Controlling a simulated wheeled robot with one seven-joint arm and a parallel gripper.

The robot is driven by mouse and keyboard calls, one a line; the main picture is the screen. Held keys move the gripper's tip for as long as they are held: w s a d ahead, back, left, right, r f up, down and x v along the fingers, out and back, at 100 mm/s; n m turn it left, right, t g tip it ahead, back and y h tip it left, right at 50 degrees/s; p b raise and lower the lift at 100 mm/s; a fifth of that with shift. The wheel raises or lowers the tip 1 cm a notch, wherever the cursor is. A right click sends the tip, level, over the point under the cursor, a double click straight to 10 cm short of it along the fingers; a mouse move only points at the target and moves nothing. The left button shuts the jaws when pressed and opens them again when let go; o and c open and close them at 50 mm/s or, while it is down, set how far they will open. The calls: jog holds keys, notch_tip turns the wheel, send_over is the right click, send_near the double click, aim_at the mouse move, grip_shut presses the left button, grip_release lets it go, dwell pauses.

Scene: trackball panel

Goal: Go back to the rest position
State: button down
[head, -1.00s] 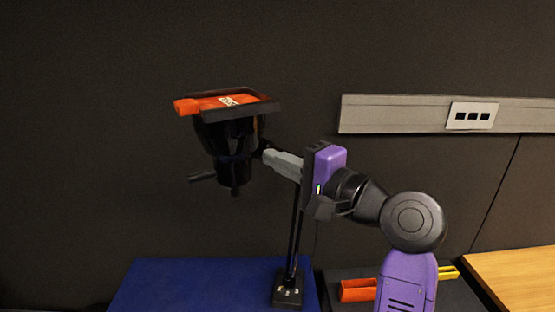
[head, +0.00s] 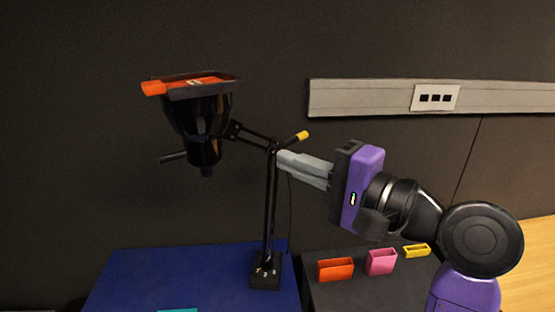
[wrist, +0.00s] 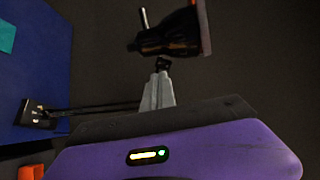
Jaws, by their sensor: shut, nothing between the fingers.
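My gripper (head: 281,160) is shut and empty, its grey fingers pointing left in the head view. In the picture its tips overlap the upper joint of a black lamp-like stand; I cannot tell whether they touch. The stand has a funnel-shaped head (head: 200,125) with an orange piece (head: 195,84) on top and a yellow-tipped lever (head: 301,136). Its base (head: 265,272) rests on the blue surface. In the wrist view my gripper (wrist: 160,77) points up the picture, with the funnel head (wrist: 168,38) just beyond it.
A dark surface to the right holds orange (head: 335,270), pink (head: 381,262) and yellow (head: 416,251) open holders. The blue surface (head: 170,275) is mostly clear, with a teal piece (head: 178,310) at its front edge. A wall rail (head: 350,98) with a socket plate (head: 436,97) runs behind.

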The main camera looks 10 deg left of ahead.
jog(key=w+d+r+t+h, duration=0.2)
jog(key=w+d+t+h, duration=0.1)
jog(key=d+t, duration=0.4)
jog(key=s+d+f+n+t+h, duration=0.1)
jog(key=s+d+f+t+h, duration=0.1)
jog(key=s+d+f+h, duration=0.35)
jog(key=s+d+f+n+t+h, duration=0.1)
jog(key=s+d+f+t+h, duration=0.1)
jog(key=d+f, duration=0.6)
jog(key=s+d+f+n+g+h, duration=0.1)
jog(key=s+f+g, duration=0.1)
jog(key=s+f, duration=0.4)
jog(key=s+d+f+n+g+h, duration=0.1)
jog(key=s+f, duration=0.6)
jog(key=s, duration=1)
jog(key=s+d+f+n+g+h, duration=0.2)
jog(key=s+f, duration=0.4)
jog(key=s, duration=0.5)
jog(key=shift+s+f+g+h, duration=0.3)
jog(key=shift+s+g+h, duration=0.05)
jog(key=shift+s+g, duration=0.05)
